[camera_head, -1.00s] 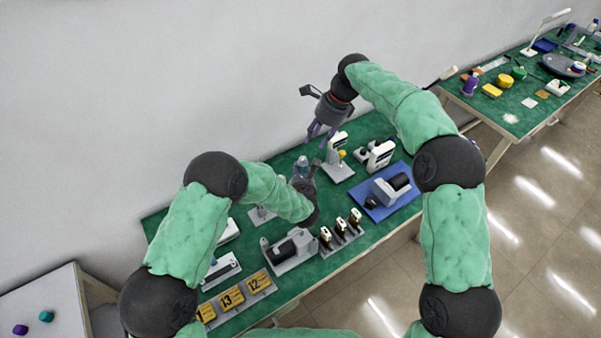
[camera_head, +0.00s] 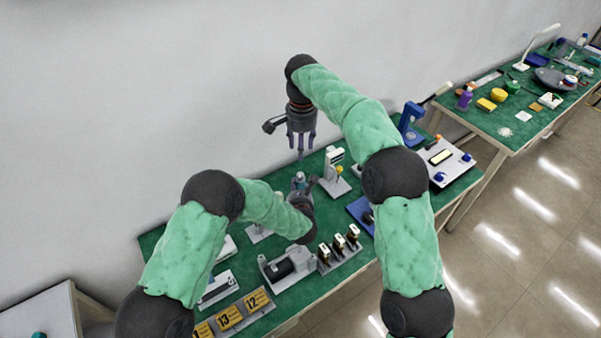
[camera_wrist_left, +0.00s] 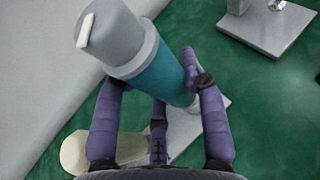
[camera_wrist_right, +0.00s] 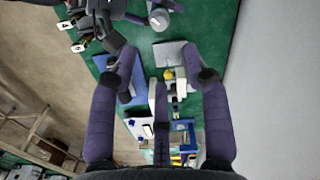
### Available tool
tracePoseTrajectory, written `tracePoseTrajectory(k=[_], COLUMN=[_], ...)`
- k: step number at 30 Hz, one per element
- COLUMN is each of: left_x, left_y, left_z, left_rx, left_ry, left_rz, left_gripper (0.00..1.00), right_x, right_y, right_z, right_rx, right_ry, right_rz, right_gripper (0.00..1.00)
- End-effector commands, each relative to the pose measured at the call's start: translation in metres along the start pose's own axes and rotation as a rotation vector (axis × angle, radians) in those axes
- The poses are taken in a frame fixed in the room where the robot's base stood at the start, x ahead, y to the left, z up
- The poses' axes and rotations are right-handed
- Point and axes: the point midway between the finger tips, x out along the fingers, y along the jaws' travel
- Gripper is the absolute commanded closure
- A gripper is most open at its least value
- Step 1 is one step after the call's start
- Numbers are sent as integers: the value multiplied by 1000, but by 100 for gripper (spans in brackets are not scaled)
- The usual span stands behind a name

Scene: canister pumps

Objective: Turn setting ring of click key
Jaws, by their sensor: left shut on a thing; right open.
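The click key (camera_wrist_left: 160,65) is an upright-looking teal cylinder with a grey setting ring (camera_wrist_left: 112,35) at its top, which bears a white bar mark. My left gripper (camera_wrist_left: 158,85) is shut on the teal body below the ring, as the left wrist view shows. In the head view the left gripper (camera_head: 302,190) is partly hidden by its own arm, and the key's top (camera_head: 299,177) shows just above it. My right gripper (camera_head: 301,148) is open and empty, fingers pointing down, above and behind the key. Its fingers (camera_wrist_right: 160,75) also show in the right wrist view.
A white device on a grey base (camera_head: 335,170) stands right of the key. A grey holder with dark cylinder (camera_head: 286,266), a row of small upright units (camera_head: 340,248) and yellow number plates (camera_head: 230,317) stand in front. The wall is close behind.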

Motion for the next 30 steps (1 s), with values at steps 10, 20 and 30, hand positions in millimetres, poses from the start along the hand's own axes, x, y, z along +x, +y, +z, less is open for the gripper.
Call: tracePoseTrajectory(k=[10,20,30], left_x=[0,0,0], left_y=[0,0,0], left_z=[0,0,0], left_rx=[0,0,0], left_ry=[-1,-1,-1], left_rz=[0,0,0], left_gripper=[97,97,97], right_x=[28,88,117], right_y=[0,0,0], right_z=[1,0,0], right_rx=[-49,-47,-46], right_ry=[7,8,9], right_rz=[15,15,11], right_gripper=[52,52,52])
